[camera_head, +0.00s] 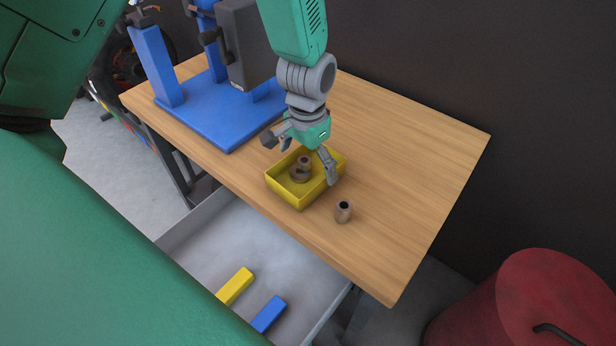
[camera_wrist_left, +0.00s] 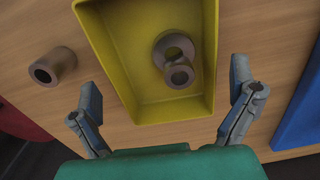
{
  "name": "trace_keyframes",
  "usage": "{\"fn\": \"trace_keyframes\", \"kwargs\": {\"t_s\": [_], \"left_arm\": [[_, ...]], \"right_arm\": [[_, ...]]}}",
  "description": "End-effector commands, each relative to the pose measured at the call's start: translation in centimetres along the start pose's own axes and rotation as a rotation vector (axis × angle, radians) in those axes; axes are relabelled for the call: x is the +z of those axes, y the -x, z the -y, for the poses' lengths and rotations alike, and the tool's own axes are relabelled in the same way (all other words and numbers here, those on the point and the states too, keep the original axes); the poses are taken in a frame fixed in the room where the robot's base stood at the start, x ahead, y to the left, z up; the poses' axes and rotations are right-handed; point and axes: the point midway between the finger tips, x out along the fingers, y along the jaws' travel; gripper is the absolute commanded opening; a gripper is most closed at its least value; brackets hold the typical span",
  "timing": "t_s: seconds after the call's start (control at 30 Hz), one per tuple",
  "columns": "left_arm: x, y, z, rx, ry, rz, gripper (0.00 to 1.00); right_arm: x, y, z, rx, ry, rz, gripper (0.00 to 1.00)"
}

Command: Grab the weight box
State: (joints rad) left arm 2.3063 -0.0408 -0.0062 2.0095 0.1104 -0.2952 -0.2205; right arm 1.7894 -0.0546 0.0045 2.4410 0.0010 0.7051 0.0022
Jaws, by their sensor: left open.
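The weight box is a yellow open-top tray (camera_head: 282,190) on the wooden bench, near its front edge. It holds brown ring-shaped weights (camera_head: 300,172), a smaller one on top of a wider one. My left gripper (camera_head: 300,160) is over the box, open and empty. In the left wrist view, the box (camera_wrist_left: 104,45) lies ahead, and the fingers of the left gripper (camera_wrist_left: 166,85) are spread to either side of its near end. I cannot tell whether they touch it. My right gripper is not in view.
A loose brown weight (camera_head: 343,212) stands on the bench (camera_head: 420,150) right of the box. A blue stand (camera_head: 205,105) occupies the bench's left. Below is an open grey drawer (camera_head: 245,245) with yellow and blue blocks. A red drum (camera_head: 545,300) stands at lower right. The bench's right side is clear.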

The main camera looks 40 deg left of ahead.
Motion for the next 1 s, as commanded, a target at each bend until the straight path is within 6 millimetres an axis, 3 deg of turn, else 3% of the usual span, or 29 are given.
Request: {"fn": "trace_keyframes", "kwargs": {"t_s": [0.1, 0.33, 0.43, 0.47, 0.77, 0.87, 1.0], "left_arm": [[0.1, -1.7, 0.0, 0.001, 0.0, 0.002, 1.0], [0.1, -1.7, 0.0, 0.001, 0.0, -0.001, 1.0], [0.1, -1.8, 0.0, 0.001, 0.0, -0.001, 0.65], [0.1, -1.8, 0.0, 0.001, 0.0, -0.001, 0.59], [0.0, -1.6, -0.1, 0.001, 0.0, -0.001, 0.58], [0.0, -0.7, 0.0, 0.001, 0.0, -0.001, 0.58], [-0.1, 2.1, 0.0, 0.0, 0.0, -0.005, 0.58]], "right_arm": [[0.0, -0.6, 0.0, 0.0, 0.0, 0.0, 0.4], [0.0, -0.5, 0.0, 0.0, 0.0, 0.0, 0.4], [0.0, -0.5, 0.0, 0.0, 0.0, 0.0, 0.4], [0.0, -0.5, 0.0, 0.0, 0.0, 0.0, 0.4], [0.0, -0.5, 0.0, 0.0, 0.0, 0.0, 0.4], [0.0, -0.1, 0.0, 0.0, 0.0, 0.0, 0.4], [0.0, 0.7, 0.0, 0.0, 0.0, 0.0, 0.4]]}}
